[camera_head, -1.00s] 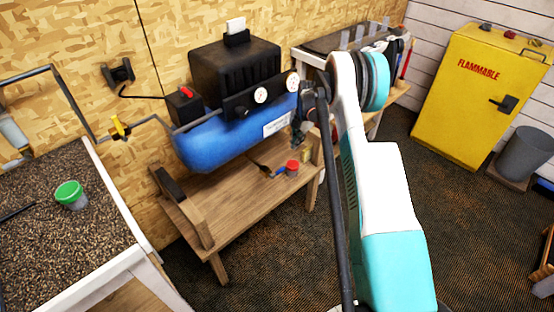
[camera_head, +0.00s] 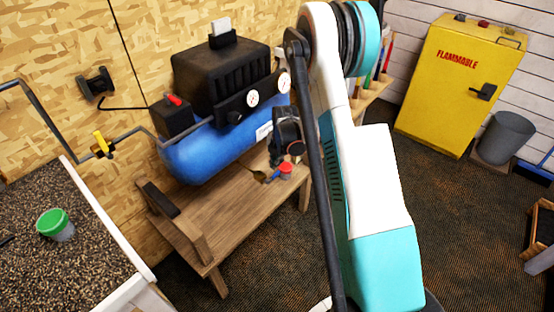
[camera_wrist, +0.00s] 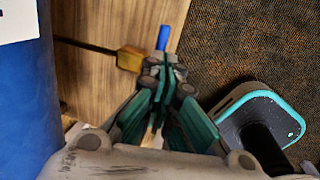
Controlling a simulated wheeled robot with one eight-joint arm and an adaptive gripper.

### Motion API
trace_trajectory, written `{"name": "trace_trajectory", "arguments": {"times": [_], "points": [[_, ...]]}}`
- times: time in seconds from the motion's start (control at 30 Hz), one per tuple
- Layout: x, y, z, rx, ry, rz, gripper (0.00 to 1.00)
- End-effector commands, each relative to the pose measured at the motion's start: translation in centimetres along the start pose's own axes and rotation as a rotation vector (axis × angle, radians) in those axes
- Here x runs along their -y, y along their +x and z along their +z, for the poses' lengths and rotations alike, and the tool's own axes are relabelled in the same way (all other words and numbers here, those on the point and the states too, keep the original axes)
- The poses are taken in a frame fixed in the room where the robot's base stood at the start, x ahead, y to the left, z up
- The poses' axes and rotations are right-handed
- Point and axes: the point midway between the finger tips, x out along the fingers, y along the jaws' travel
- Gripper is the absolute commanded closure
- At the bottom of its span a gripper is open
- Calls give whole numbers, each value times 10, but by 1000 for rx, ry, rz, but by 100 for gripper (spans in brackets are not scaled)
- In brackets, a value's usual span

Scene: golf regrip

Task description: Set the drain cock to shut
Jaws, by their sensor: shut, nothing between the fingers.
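The drain cock (camera_wrist: 130,58) shows in the wrist view as a brass body on a thin dark pipe, with a blue lever (camera_wrist: 163,37) pointing up the picture. In the head view the cock (camera_head: 259,176) and its blue lever (camera_head: 272,178) are small, just below the blue compressor tank (camera_head: 200,155) and above the bench. My gripper (camera_wrist: 163,64) is shut and empty. Its fingertips are right beside the lower end of the lever, partly covering it; I cannot tell whether they touch. In the head view my gripper (camera_head: 290,150) is beside the tank's right end.
A red-capped container (camera_head: 285,168) stands on the wooden bench (camera_head: 230,205), close to my gripper. A yellow-handled valve (camera_head: 103,145) is on the wall pipe. A gravel-topped counter (camera_head: 70,265) is at left. A yellow cabinet (camera_head: 455,90) and grey bin (camera_head: 505,138) stand at right.

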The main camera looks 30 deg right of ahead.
Motion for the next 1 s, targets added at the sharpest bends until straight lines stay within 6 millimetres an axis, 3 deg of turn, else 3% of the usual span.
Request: {"name": "trace_trajectory", "arguments": {"times": [0.03, 0.2, 0.4, 1.0], "points": [[1, 14, 0, 0, 0, 0, 100], [0, 46, 0, 0, 0, 0, 100], [0, 69, 0, 0, 0, 0, 100], [0, 79, 1, -20, 5, -1, 100]]}}
